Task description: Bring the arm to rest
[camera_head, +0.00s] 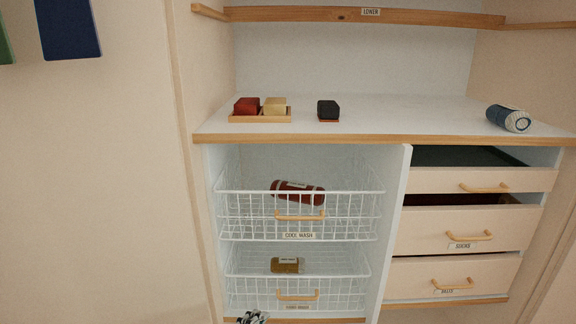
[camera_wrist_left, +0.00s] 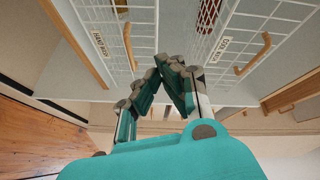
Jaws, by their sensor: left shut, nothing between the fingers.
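My left gripper (camera_head: 252,317) shows only as a small dark and white part at the bottom edge of the head view, just below the lower wire basket. In the left wrist view my left gripper (camera_wrist_left: 168,62) has its fingertips together, with nothing between them. It is in front of the wire baskets, which appear sideways there. The rest of my left arm is outside the head view. My right gripper is in neither view.
The "COOL WASH" basket (camera_head: 299,227) holds a dark red bundle; the lower basket (camera_head: 238,290) holds a brown item. Drawers (camera_head: 430,232) stand at right, the upper ones partly out. The counter (camera_head: 400,118) bears a small tray, a black item and a blue roll.

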